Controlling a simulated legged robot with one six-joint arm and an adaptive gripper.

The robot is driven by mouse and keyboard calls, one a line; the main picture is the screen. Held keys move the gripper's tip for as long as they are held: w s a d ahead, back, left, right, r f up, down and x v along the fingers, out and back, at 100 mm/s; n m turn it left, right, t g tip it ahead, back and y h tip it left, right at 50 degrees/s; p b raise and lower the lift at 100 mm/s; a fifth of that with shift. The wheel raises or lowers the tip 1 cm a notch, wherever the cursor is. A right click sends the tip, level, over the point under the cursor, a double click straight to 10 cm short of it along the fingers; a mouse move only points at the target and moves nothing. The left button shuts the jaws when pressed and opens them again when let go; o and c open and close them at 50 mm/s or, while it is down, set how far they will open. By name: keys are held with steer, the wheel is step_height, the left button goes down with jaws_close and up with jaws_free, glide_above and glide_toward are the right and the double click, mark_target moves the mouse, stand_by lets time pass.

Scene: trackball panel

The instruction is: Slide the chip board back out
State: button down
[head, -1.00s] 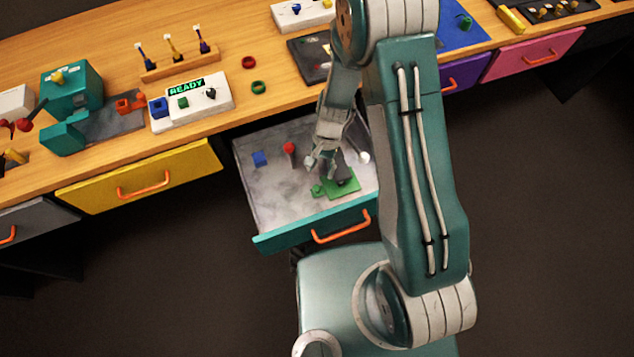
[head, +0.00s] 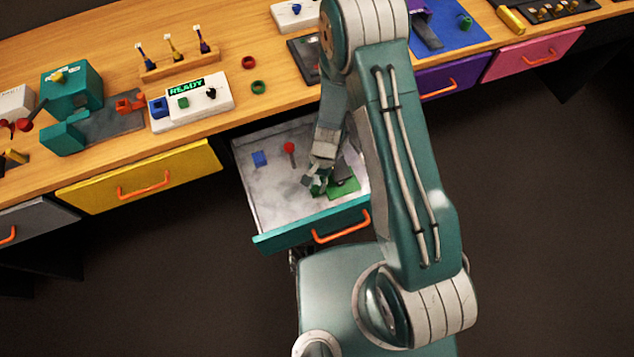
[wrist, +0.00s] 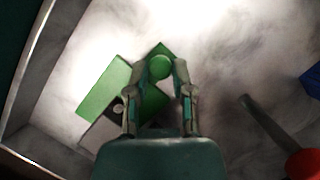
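The chip board (head: 345,188) is a green plate lying in the open teal-fronted drawer (head: 275,222). In the wrist view the green board (wrist: 112,88) lies beside a dark grey part (wrist: 105,132), partly hidden by my fingers. My gripper (head: 316,188) is low in the drawer, at the board's left side. In the wrist view my gripper (wrist: 162,70) has one finger on each side of the knob. I cannot tell whether both fingertips press on it.
A red-topped stick (head: 289,148) and a blue block (head: 259,158) lie in the drawer, left of my gripper. The drawer walls enclose the space. The wooden desk (head: 225,60) behind holds a white READY panel (head: 215,103) and a green ring (head: 257,87).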

steer(key=s+a, duration=0.1)
steer(key=a, duration=0.2)
steer(key=s+a, duration=0.1)
steer(key=a, duration=0.3)
steer(key=s+a, duration=0.1)
steer(key=a, duration=0.2)
steer(key=shift+s+a+f, duration=0.1)
steer(key=shift+s+a, duration=0.15)
steer(key=shift+a, duration=0.1)
steer(key=shift+d, duration=0.1)
steer(key=c, duration=0.6)
jaws_free()
steer(key=shift+o, duration=0.6)
steer(key=shift+a, duration=0.4)
steer(key=shift+d, duration=0.1)
steer(key=shift+w+d+r, duration=0.15)
steer(key=shift+d+r, duration=0.05)
steer(key=shift+r, duration=0.25)
steer(key=v, duration=1.1)
steer(key=shift+a, duration=0.2)
